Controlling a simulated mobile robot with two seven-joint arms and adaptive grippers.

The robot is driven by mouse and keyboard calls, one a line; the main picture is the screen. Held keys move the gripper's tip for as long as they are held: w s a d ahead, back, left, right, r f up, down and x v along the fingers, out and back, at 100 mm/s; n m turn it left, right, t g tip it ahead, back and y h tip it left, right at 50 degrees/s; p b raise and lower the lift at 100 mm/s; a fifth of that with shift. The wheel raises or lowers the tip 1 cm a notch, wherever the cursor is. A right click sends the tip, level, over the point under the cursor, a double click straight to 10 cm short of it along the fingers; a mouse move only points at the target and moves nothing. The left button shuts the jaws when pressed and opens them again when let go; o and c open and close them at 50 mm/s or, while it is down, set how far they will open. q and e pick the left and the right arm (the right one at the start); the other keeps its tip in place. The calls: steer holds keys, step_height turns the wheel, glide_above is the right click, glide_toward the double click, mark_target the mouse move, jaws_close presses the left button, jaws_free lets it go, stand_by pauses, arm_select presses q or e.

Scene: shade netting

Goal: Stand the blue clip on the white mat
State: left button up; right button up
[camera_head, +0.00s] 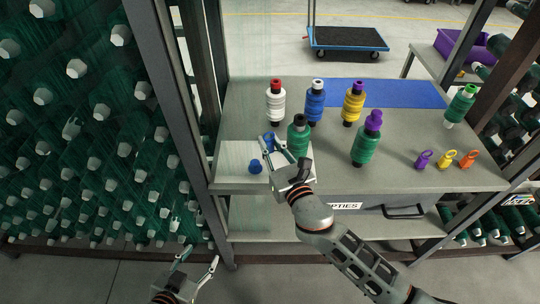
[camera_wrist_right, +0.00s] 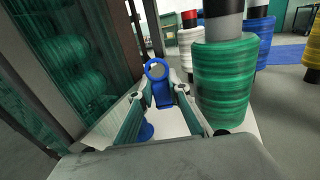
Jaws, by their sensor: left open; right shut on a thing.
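My right gripper (camera_head: 268,142) is shut on the blue clip (camera_wrist_right: 159,84). The clip's ring points up between the fingertips in the right wrist view, and it also shows as a small blue shape in the head view (camera_head: 269,137). The gripper holds it over the back part of the white mat (camera_head: 236,157); whether the clip's foot touches the mat I cannot tell. A second small blue piece (camera_head: 255,167) sits on the mat, nearer the front. My left gripper (camera_head: 195,268) is open and empty, low in front of the table.
A green spool with a black top (camera_head: 298,138) stands close beside the right gripper. White (camera_head: 275,105), blue (camera_head: 314,104), yellow (camera_head: 352,106) and green (camera_head: 365,145) spools stand behind and right. Purple (camera_head: 424,159), yellow (camera_head: 446,159) and orange (camera_head: 468,159) clips stand at right. A metal post (camera_head: 170,80) rises left.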

step_height(320, 180, down, 4)
steer(key=shift+b, duration=0.9)
arm_select(q)
steer(key=f, duration=0.2)
steer(key=shift+s+f, duration=0.35)
steer(key=shift+f, duration=0.05)
arm_select(e)
steer(key=shift+r, duration=0.1)
arm_select(q)
steer(key=shift+w+r, duration=0.1)
steer(key=shift+r, duration=0.1)
steer(key=shift+f, duration=0.1)
arm_select(e)
steer(key=o, duration=0.6)
steer(key=shift+o, duration=0.2)
arm_select(q)
steer(key=shift+f, duration=0.1)
